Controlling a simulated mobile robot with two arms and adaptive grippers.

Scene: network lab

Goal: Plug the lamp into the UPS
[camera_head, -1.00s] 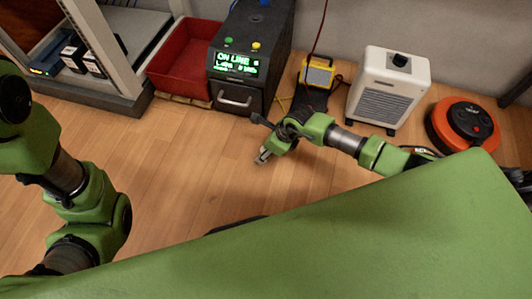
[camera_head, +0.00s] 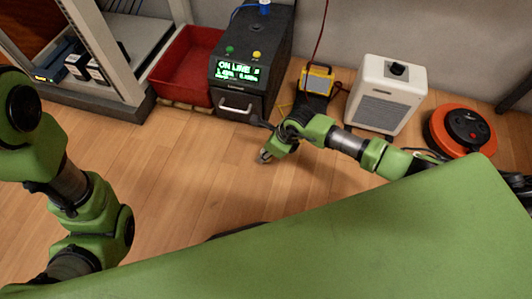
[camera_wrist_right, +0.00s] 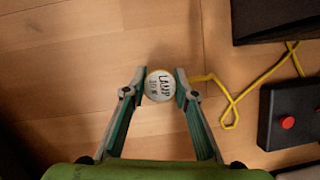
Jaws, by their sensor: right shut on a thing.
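The UPS (camera_head: 262,45) is a black box with a lit green "ON LINE" display and a silver front handle, standing at the back. My right gripper (camera_head: 265,156) is low over the floor, just in front of the UPS. In the right wrist view my right gripper (camera_wrist_right: 160,88) is shut on a round white plug (camera_wrist_right: 160,86) labelled "LAMP 10 W". A yellow cord (camera_wrist_right: 231,108) runs from the plug to the right. A yellow work lamp (camera_head: 317,78) stands right of the UPS. The sockets of the UPS are not visible. My left arm shows at left, but its gripper is out of view.
A red bin (camera_head: 185,66) and a rack (camera_head: 128,70) stand left of the UPS. A white heater (camera_head: 387,95) and an orange cable reel (camera_head: 460,130) stand at right. A black box with a red button (camera_wrist_right: 291,116) lies near the cord. The wooden floor in front is clear.

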